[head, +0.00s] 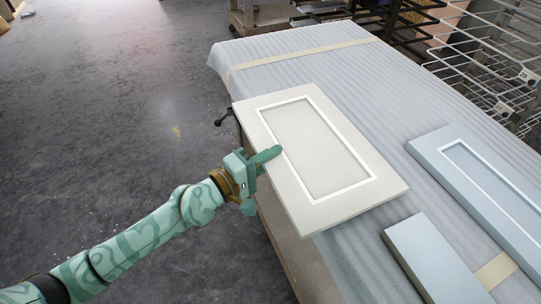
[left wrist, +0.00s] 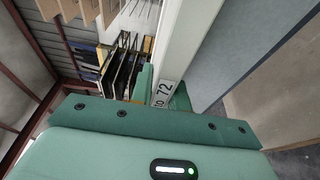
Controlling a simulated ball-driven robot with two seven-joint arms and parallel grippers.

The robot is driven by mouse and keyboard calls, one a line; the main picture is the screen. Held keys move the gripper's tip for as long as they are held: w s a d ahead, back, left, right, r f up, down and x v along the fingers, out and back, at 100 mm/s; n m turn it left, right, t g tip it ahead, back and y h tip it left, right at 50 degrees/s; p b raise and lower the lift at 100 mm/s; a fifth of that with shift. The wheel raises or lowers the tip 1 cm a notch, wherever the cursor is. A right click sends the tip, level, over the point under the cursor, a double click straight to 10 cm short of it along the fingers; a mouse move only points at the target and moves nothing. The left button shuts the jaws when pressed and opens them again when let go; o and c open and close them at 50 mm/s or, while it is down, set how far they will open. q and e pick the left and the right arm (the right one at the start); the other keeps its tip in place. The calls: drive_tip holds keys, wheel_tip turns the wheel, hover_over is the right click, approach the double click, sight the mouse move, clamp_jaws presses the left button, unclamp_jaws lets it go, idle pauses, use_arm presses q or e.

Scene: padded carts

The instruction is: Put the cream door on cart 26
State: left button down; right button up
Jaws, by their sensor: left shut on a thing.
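The cream door (head: 331,189) has a raised white inner frame and shows flat over the padded cart top (head: 300,62), its left edge out past the cart's side. I cannot tell whether it rests on the padding or is held just above it. My left gripper (head: 262,166) is shut on the door's left edge, one finger over its top face. In the left wrist view the pale door edge (left wrist: 183,40) runs down to my green finger (left wrist: 150,117). A small tag with 72 shows there. My right gripper is not in view. No number 26 is readable.
A pale blue door (head: 440,150) and a smaller blue-grey panel (head: 425,255) lie on the cart to the right. White wire racks (head: 490,50) with number tags stand behind at the right. A dark clamp handle (head: 224,117) sticks out at the cart's left side. The floor at left is clear.

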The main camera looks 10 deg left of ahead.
use_arm(q)
drive_tip(key=shift+f, duration=0.3)
drive_tip(key=c, duration=1.3)
unclamp_jaws()
drive_tip(key=shift+o, duration=0.2)
drive_tip(key=shift+f, duration=0.15)
